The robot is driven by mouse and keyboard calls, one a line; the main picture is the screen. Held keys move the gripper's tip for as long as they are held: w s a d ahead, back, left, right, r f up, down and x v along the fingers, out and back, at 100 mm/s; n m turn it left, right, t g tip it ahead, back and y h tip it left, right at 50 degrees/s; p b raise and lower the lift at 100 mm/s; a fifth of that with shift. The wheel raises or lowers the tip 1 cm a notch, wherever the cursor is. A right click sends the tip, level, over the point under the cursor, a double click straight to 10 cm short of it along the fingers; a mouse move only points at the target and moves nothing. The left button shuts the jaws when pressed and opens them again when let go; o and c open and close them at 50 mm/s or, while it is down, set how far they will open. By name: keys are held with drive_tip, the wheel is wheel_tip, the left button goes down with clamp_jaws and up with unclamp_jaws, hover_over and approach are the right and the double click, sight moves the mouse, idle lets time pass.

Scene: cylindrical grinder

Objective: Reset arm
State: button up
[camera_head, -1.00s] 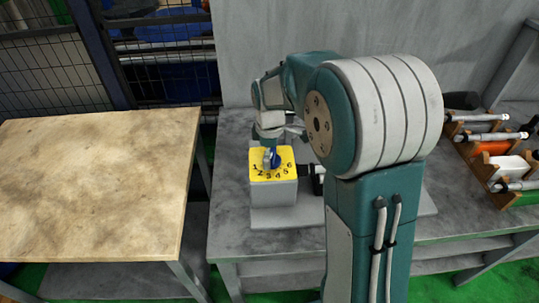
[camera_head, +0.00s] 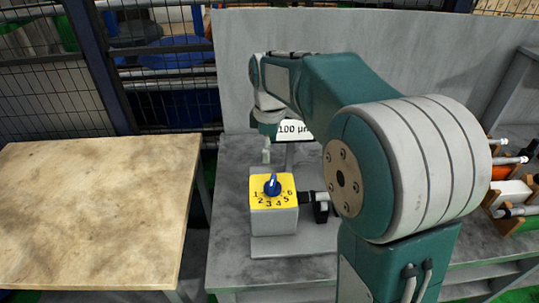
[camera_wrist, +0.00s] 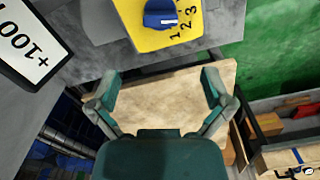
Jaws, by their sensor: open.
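My arm reaches over the grey bench, and my gripper (camera_head: 266,155) hangs above and behind the yellow dial box (camera_head: 273,205). The blue knob (camera_head: 272,185) stands on the yellow numbered face and points up, away from the numbers. In the wrist view my gripper (camera_wrist: 160,84) has its two fingers wide apart with nothing between them. The blue knob (camera_wrist: 160,14) and yellow face (camera_wrist: 172,38) lie at the top of that view, clear of the fingers.
A grey panel (camera_head: 400,50) stands behind the bench.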

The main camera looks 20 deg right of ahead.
idle(0.3)
drive_tip(key=s+r+m+t, duration=0.1)
drive_tip(key=s+m+t, duration=0.4)
drive_tip(key=s+m, duration=0.7)
drive_tip(key=s, duration=1.1)
drive_tip(key=shift+s+d+r+m+t, duration=0.25)
drive_tip(key=shift+r+m+t, duration=0.05)
drive_tip(key=shift+r+m, duration=0.1)
